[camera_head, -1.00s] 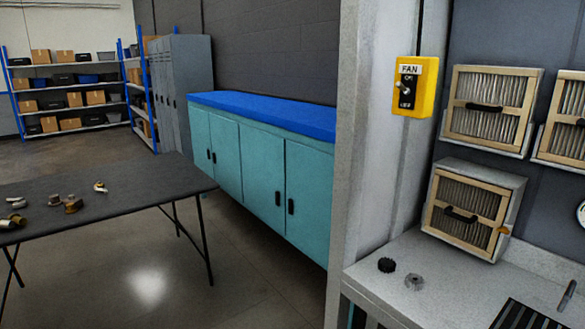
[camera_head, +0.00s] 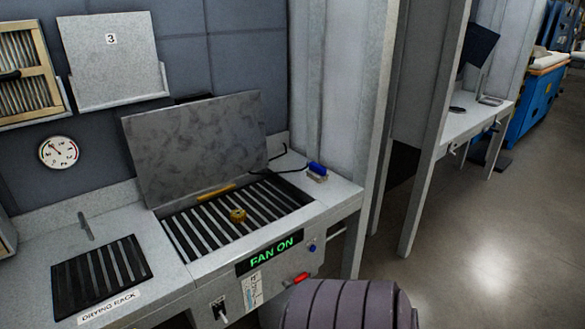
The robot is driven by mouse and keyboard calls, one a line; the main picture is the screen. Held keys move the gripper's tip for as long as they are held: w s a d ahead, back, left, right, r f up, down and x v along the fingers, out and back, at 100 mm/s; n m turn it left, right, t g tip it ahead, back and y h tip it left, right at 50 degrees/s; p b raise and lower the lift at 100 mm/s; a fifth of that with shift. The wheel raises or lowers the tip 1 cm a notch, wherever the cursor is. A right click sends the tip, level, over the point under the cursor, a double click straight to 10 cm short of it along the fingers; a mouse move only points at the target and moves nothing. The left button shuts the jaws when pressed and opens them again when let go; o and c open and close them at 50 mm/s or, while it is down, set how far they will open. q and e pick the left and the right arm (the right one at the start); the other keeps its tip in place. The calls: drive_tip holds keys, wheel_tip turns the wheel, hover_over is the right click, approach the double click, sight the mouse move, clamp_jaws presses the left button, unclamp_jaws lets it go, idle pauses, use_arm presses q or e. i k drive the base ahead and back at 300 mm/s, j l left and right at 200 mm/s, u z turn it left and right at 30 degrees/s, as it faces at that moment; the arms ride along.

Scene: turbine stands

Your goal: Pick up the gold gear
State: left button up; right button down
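The gold gear (camera_head: 238,215) is small and lies on the dark slatted grille (camera_head: 190,232) of the fan stand, near the middle of the slats. The grille's grey lid (camera_head: 195,145) stands raised behind it. Neither of my grippers is in the head view, so I cannot see whether they are open or shut.
A drying rack (camera_head: 100,278) is set in the counter at left. The stand's front has a lit FAN ON sign (camera_head: 270,256) and a red handle (camera_head: 298,280). A dark rounded ribbed object (camera_head: 345,305) stands in front. Open floor (camera_head: 480,240) lies right.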

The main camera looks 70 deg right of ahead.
sight(239, 214)
drive_tip(key=z, duration=1.9)
